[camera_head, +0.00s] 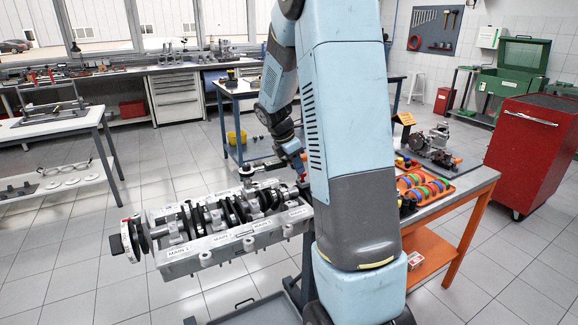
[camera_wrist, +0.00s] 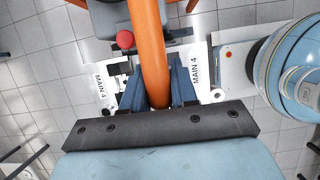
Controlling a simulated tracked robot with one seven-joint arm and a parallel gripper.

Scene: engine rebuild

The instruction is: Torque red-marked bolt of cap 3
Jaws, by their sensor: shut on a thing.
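The engine block (camera_head: 238,245) with its crankshaft (camera_head: 190,222) sits on a stand left of my arm in the head view. Labels such as MAIN 1 run along its side. Cap 3 and the tool's working end are not clear.
An orange-legged table (camera_head: 470,190) right of my arm bears an orange tray (camera_head: 425,187) of coloured rings and a small engine (camera_head: 435,145). A red cabinet (camera_head: 530,150) stands further right. A blue-legged table (camera_head: 232,90) is behind. Tiled floor lies clear at left.

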